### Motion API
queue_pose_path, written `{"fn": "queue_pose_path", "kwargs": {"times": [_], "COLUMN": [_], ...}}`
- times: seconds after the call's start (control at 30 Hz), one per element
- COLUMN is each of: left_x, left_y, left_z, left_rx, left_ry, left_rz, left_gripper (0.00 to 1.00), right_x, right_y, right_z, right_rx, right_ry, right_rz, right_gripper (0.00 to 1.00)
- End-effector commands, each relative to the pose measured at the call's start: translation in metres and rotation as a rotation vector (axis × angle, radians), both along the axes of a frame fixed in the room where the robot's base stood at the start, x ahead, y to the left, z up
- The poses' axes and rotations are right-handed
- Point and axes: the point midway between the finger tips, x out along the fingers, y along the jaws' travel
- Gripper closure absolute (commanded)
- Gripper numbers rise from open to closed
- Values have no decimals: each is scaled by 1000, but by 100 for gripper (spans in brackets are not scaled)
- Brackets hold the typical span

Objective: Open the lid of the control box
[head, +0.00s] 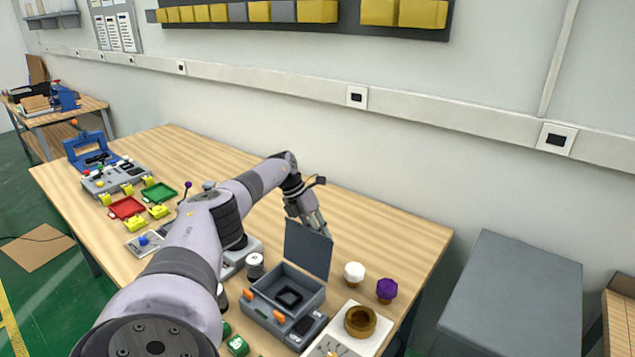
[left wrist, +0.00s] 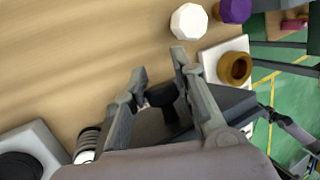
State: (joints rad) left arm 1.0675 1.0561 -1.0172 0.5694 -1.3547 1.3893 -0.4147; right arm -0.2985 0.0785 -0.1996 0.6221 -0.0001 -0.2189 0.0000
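The control box (head: 258,311) is a grey box with orange latches on its front, near the front of the table. Its dark grey lid (head: 308,250) stands raised, roughly upright, at the back, and the inside of the box is visible. My left gripper (head: 319,226) is behind the lid's upper edge, its fingertips partly hidden by the lid. In the left wrist view its two fingers (left wrist: 160,66) are apart with nothing clearly between the tips. I cannot tell whether a finger touches the lid. A small dark jointed part (left wrist: 289,124), possibly my right gripper, shows at the right there.
A white knob (head: 354,273), a purple knob (head: 386,290) and a brown ring (head: 360,321) stand right of the box. A black-and-white cylinder (head: 255,266) stands close on its left. Red (head: 126,208) and green (head: 159,194) trays lie farther left. The table behind the lid is clear.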

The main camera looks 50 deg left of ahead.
Motion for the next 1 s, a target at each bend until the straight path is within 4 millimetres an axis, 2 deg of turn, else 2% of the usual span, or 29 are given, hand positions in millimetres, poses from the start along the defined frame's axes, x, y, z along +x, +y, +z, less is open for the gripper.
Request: {"fn": "queue_pose_path", "kwargs": {"times": [0.27, 0.6, 0.77, 1.0], "left_x": [-1, -1, -6, -19], "left_y": [0, 2, 9, 26], "left_z": [-1, 5, 25, 73], "left_rx": [-1, -1, -1, -1], "left_ry": [2, -2, -4, -7], "left_rz": [1, 3, 3, 3], "left_gripper": [58, 58, 58, 58], "right_x": [-3, -4, -3, -3], "right_y": [1, -3, -2, -2], "right_z": [-1, 0, 0, 0], "right_rx": [1, -4, -2, -2], "right_ry": [5, 7, 6, 5], "right_rz": [0, 2, 2, 1], "right_gripper": [60, 60, 60, 60]}}
